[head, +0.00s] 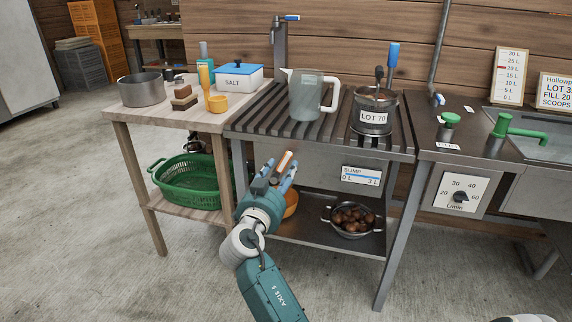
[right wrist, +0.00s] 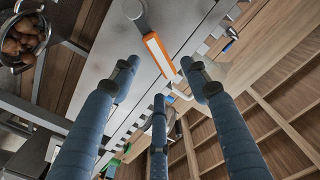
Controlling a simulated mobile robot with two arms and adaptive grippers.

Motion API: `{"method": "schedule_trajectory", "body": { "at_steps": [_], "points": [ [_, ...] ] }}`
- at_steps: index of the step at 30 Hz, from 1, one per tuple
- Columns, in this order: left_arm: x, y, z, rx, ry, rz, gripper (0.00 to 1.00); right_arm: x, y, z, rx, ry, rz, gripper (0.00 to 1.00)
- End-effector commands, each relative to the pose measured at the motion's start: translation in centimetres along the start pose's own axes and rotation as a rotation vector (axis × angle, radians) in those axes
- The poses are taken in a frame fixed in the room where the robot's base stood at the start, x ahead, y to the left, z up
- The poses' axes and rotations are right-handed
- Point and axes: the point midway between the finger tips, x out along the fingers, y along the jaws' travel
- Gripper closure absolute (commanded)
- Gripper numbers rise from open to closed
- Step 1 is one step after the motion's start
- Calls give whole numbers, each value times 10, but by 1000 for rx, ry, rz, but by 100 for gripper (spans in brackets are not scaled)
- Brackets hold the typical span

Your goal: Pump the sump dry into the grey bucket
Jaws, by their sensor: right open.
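The sump gauge (head: 361,176) is a plate marked 0 L to 3 L with a blue bar, on the front of the slatted metal bench. A lever with an orange and pale handle (head: 284,160) sticks out from this front. In the right wrist view the orange-edged handle (right wrist: 158,55) hangs from a round metal pivot. My right gripper (head: 279,171) is open at the handle, its fingers (right wrist: 160,75) spread below and around the handle's end; I cannot tell whether they touch. I cannot make out a grey bucket for certain.
An orange vessel (head: 291,204), partly hidden by my right gripper, and a colander of chestnuts (head: 327,222) stand on the lower shelf. A grey jug (head: 307,98) and the LOT 70 pot (head: 374,130) stand on the slats. A green basket (head: 190,190) is left.

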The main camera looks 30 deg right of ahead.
Motion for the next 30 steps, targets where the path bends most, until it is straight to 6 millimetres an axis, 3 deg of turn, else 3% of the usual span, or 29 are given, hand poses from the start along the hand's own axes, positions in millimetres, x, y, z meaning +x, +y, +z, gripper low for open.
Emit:
{"method": "schedule_trajectory", "body": {
  "at_steps": [3,9,22,29,30],
  "points": [
    [1,0,-3,0,14,1,60,25,0,-1,-2,3,-1,54],
    [2,1,-10,1,42,2,60,53,0,0,-1,0,-1,54],
    [3,1,-14,1,58,2,60,64,0,1,-1,-2,-1,54],
    [3,1,-14,1,58,3,60,64,0,1,-1,-2,-1,98],
    [3,1,-14,1,58,3,60,64,0,1,-1,-2,-1,100]
  ]
}}
